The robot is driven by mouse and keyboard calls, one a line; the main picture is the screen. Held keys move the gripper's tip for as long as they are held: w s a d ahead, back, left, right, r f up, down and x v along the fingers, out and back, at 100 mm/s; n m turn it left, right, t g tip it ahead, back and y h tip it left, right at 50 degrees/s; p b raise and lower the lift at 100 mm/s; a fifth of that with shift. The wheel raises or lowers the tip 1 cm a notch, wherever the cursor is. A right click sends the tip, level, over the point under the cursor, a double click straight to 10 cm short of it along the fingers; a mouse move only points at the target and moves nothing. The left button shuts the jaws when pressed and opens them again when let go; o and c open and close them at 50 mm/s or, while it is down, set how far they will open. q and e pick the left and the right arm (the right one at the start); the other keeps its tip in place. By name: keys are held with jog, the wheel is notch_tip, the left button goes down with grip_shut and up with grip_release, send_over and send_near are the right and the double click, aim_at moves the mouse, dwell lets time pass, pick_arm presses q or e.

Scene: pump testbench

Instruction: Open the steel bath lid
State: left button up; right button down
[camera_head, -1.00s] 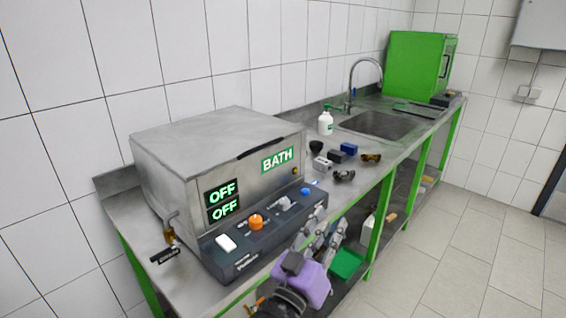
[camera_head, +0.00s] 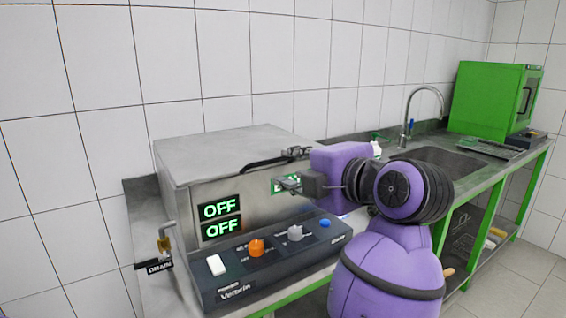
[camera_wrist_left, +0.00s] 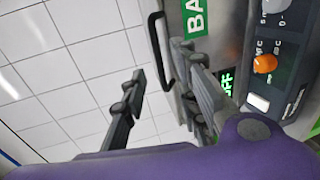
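The steel bath (camera_head: 235,150) is a brushed box at the left with its lid (camera_head: 230,148) down. A black bar handle (camera_head: 258,163) runs along the upper front edge; its right part is near my gripper. My left gripper (camera_head: 290,168) is open in front of the bath front, one finger above the other, and partly covers the green BATH label (camera_head: 278,186). In the left wrist view the handle (camera_wrist_left: 160,48) shows between the two spread fingers (camera_wrist_left: 158,75), apparently untouched; exact depth is hard to tell. My right gripper is not in view.
Below the bath front is a control panel (camera_head: 270,258) with knobs and a white switch; two displays (camera_head: 221,208) read OFF. A drain tap (camera_head: 165,243) is at the left. A sink (camera_head: 450,158) and green cabinet (camera_head: 490,95) stand farther right.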

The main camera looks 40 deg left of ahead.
aim_at(275, 161)
pick_arm(q)
jog(key=x, duration=0.7)
jog(key=shift+w+a, duration=0.1)
jog(key=shift+a, duration=0.3)
grip_shut()
